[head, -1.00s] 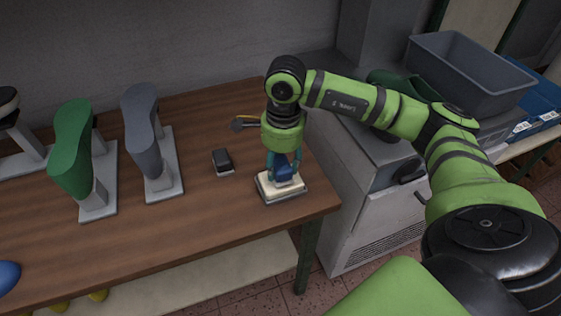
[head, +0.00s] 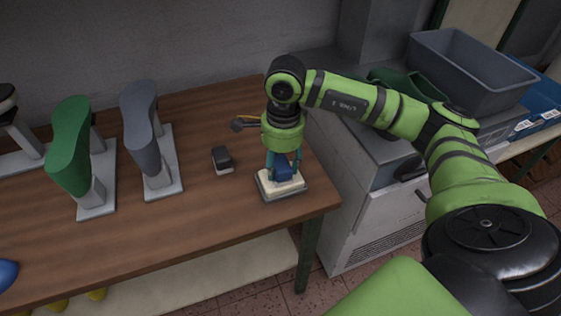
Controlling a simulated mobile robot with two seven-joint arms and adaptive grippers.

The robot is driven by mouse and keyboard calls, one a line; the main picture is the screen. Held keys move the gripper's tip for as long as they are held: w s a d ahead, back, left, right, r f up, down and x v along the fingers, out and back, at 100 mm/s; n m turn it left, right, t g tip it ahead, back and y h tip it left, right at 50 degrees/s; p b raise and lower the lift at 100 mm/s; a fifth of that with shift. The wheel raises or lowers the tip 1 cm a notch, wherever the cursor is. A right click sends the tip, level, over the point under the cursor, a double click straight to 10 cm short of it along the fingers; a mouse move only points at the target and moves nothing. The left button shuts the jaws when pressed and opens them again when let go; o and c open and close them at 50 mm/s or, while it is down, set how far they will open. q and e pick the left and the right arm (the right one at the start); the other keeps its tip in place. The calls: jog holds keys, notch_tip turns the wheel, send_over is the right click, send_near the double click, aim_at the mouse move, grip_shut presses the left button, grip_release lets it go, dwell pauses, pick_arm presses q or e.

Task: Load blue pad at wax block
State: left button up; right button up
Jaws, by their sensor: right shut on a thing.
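The wax block (head: 284,188) is a cream slab in a shallow grey tray near the right front corner of the wooden table. My right gripper (head: 283,167) points down over the wax block and is shut on the blue pad (head: 284,171). The pad is at the top of the wax block, over its middle and far part. I cannot tell whether its underside touches the wax. My left gripper is not in view.
A small dark brush-like block (head: 222,160) lies left of the wax block. A green shoe last (head: 70,148) and a grey one (head: 139,117) stand on plates further left. A grey bin (head: 468,70) is at the right. The table's front middle is clear.

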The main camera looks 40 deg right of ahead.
aim_at(279, 162)
jog(key=shift+f+b, duration=0.1)
jog(key=shift+b, duration=0.2)
dwell(1.1)
jog(key=shift+r+p, duration=2.1)
jog(key=shift+r, duration=1.5)
jog(key=shift+a, duration=0.1)
jog(key=shift+a+n, duration=0.2)
jog(key=shift+n, duration=0.3)
jog(key=s+a+n, duration=0.4)
jog(key=a+n, duration=0.4)
jog(key=n, duration=1.1)
jog(key=shift+s+a+n+g, duration=0.15)
jog(key=shift+n+g, duration=0.15)
